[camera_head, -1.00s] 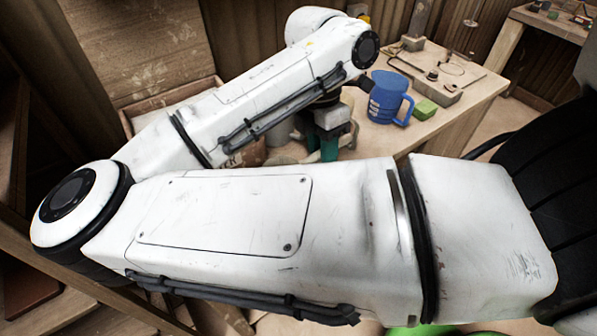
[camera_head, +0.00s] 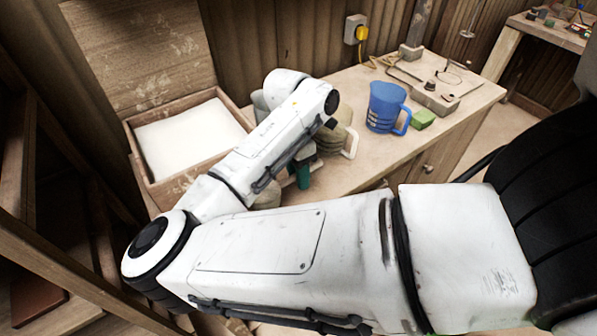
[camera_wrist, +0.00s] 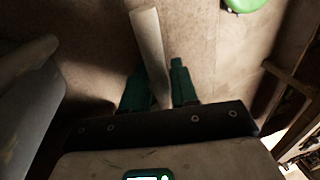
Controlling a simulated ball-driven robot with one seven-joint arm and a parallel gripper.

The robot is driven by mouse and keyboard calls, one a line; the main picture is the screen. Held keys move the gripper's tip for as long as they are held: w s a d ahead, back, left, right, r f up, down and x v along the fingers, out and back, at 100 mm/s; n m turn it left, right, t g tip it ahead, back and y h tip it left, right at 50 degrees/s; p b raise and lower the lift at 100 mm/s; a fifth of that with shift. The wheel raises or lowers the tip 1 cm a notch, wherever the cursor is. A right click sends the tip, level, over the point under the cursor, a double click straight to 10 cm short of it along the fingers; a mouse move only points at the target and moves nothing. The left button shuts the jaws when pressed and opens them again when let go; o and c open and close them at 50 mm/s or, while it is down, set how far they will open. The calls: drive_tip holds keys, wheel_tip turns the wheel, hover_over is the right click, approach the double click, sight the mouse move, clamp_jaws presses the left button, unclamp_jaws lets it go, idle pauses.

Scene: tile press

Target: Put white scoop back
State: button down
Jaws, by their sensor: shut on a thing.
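In the wrist view, the two green fingers of my gripper (camera_wrist: 158,90) are closed around a slim pale handle (camera_wrist: 148,40), likely the white scoop's. The handle sticks out past the fingertips; I cannot make out the scoop's bowl. In the head view, my gripper (camera_head: 303,178) shows only as a bit of green below my wrist, at the bench's near left edge. My arm hides most of it and the scoop there.
An open wooden box (camera_head: 143,184) of white material stands left of my forearm.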

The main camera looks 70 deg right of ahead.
drive_tip(key=shift+f, duration=0.1)
drive_tip(key=c, duration=0.9)
unclamp_jaws()
drive_tip(key=shift+o, duration=0.2)
wheel_tip(320, 180, up, 12)
drive_tip(key=w+d+b, duration=0.1)
drive_tip(key=shift+w+d, duration=0.25)
drive_tip(key=shift+w, duration=0.1)
